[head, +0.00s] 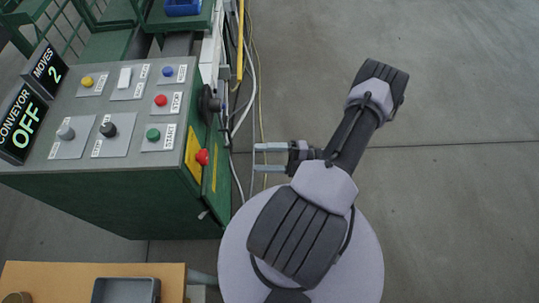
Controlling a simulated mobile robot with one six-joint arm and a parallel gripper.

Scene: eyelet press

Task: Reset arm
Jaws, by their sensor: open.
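My arm (335,170) rises in front of the right side of a green control cabinet in the head view, folded over above the floor. My gripper (256,158) points left, with its two pale fingers apart and nothing between them. It is to the right of the cabinet's side and apart from it in the picture. The control panel (70,108) carries several buttons and knobs, with a red button marked STOP (161,100) and a green one marked START (153,134). A display reads CONVEYOR OFF (20,125) and another reads MOVES 2 (45,70).
A red knob (202,157) and a black handle (209,104) stick out of the cabinet's right side. Cables (251,80) run along the floor beside it. A table (175,275) with a grey tray (125,290) is at bottom left. The floor at right is clear.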

